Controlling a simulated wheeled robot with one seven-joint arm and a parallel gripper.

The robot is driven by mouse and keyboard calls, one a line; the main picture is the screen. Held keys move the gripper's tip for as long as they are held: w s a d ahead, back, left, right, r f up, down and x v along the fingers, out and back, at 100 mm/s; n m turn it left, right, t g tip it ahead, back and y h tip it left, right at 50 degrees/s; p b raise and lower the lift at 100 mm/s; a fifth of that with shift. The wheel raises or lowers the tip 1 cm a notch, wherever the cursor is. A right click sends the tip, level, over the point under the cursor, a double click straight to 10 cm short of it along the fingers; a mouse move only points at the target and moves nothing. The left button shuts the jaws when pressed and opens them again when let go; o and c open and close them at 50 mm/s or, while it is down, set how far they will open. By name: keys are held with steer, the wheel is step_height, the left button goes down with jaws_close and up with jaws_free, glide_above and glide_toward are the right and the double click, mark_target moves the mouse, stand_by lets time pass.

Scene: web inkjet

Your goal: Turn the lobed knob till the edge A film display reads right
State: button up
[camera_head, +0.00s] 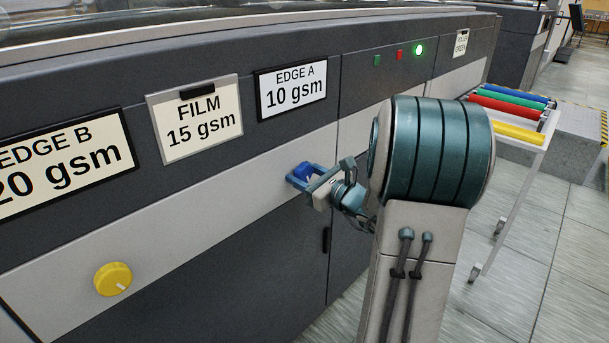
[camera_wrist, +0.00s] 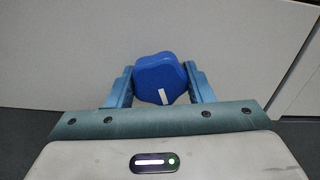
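The blue lobed knob (camera_head: 303,171) is on the pale band of the machine front, below and right of the EDGE A display (camera_head: 292,91), which reads 10 gsm. In the wrist view the knob (camera_wrist: 160,78) has a white mark pointing down and slightly right. My gripper (camera_head: 310,178) is at the knob, with one blue finger on each side. In the wrist view the fingers (camera_wrist: 160,82) appear to touch its sides. A clipped card (camera_head: 198,120) reads FILM 15 gsm. The EDGE B display (camera_head: 62,163) reads 20 gsm, its left part cut off.
A yellow round knob (camera_head: 113,279) is at lower left on the same band. A green lamp (camera_head: 419,50) is lit near red and dark green ones. A rack of coloured rollers (camera_head: 507,130) stands at right. A black handle (camera_head: 326,240) is below my gripper.

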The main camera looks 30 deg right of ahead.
steer(key=shift+o, duration=0.2)
steer(key=shift+p, duration=0.3)
steer(key=m+p, duration=0.4)
steer(key=shift+r, duration=0.2)
steer(key=m+p, duration=0.3)
steer(key=m, duration=0.1)
steer(key=shift+f+p, duration=0.15)
steer(key=shift+p, duration=0.25)
steer(key=shift+f+m, duration=0.1)
steer(key=shift+m, duration=0.2)
steer(key=o, duration=1)
steer(key=shift+c, duration=0.2)
steer(key=shift+s, duration=0.1)
